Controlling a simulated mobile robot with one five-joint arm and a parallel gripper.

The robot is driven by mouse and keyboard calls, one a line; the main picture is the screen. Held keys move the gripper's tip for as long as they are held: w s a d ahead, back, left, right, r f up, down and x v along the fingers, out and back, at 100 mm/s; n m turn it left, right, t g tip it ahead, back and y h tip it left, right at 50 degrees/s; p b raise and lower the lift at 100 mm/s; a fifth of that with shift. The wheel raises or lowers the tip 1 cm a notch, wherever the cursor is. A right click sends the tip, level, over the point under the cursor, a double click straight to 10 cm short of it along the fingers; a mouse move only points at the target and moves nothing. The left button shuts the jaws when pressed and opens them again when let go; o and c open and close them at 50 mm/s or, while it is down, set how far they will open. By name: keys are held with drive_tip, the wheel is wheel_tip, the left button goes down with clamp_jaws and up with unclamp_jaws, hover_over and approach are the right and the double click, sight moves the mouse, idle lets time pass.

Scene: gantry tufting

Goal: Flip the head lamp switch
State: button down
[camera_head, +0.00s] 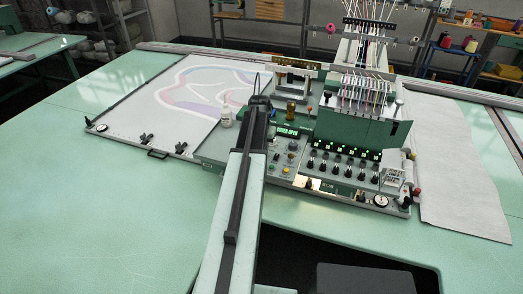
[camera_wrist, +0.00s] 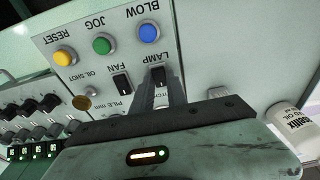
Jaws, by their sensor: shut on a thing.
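The head lamp switch (camera_wrist: 158,74) is a small black rocker beside the upside-down word LAMP on the grey control panel, in the wrist view. My gripper (camera_wrist: 161,90) has its narrow fingertips together right at this switch, shut on it. The fingers cover the lower part of the switch, and I cannot tell which way it is tipped. In the head view, my arm reaches to the left part of the green machine head (camera_head: 352,135) and hides the switch and fingertips.
A black FAN switch (camera_wrist: 122,84) sits close by on the left. Blue, green (camera_wrist: 102,44) and yellow buttons lie beyond. A white bottle (camera_wrist: 287,122) stands at the right; it also shows in the head view (camera_head: 226,116). Several knobs (camera_wrist: 35,112) line the left side.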

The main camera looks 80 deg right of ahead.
drive_tip(key=shift+w, duration=0.1)
drive_tip(key=c, duration=1.3)
unclamp_jaws()
drive_tip(key=r+p, duration=0.5)
drive_tip(key=a+r+p, duration=0.1)
drive_tip(key=r+p, duration=0.1)
drive_tip(key=shift+r+p, duration=0.35)
